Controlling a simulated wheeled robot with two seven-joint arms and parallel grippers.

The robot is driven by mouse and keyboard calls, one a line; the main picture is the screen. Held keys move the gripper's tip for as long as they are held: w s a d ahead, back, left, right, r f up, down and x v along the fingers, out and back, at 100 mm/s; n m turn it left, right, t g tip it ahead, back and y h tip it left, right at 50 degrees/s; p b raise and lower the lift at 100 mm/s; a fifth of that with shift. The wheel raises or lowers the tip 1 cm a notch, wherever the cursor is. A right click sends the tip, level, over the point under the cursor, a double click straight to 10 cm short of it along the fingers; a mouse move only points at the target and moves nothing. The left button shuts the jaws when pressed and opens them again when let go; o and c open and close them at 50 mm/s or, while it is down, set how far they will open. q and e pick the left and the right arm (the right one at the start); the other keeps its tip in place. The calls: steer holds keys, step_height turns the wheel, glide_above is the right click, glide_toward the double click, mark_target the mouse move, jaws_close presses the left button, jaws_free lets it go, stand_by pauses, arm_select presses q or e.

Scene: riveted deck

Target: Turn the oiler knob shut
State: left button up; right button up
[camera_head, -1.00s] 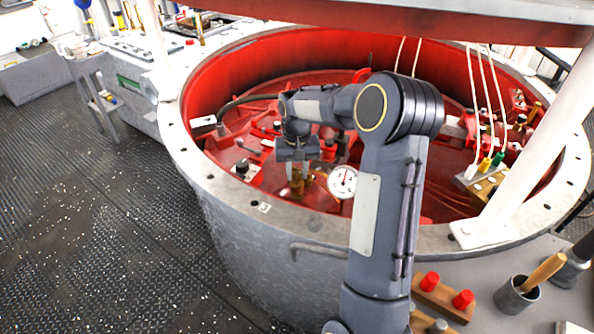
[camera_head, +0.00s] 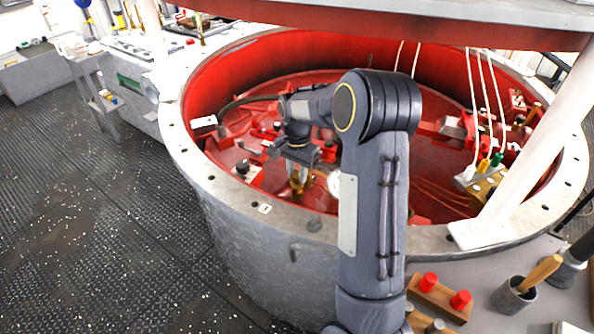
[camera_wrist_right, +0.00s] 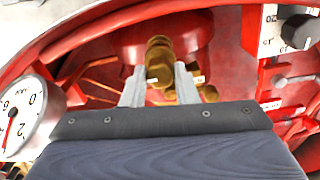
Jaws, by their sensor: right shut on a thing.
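The brass oiler knob (camera_wrist_right: 159,62) shows in the right wrist view between the two grey fingers of my right gripper (camera_wrist_right: 160,84). The fingers are shut on it, one on each side. In the head view my right gripper (camera_head: 297,180) reaches down inside the red-lined drum, and a bit of brass (camera_head: 298,174) shows at its fingertips. Other brass fittings (camera_wrist_right: 208,92) lie just beside and behind the knob. The lower part of the knob's mount is hidden by the gripper. My left gripper is not in view.
A white round gauge (camera_wrist_right: 22,117) stands close to the left in the right wrist view. The drum's grey bolted rim (camera_head: 222,192) surrounds the work space. A sloping white post (camera_head: 520,160) stands at right.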

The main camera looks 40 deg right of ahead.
mark_target(297, 175)
stand_by(0.4)
steer(key=o, duration=1)
step_height(297, 175, up, 7)
steer(key=shift+r, duration=0.4)
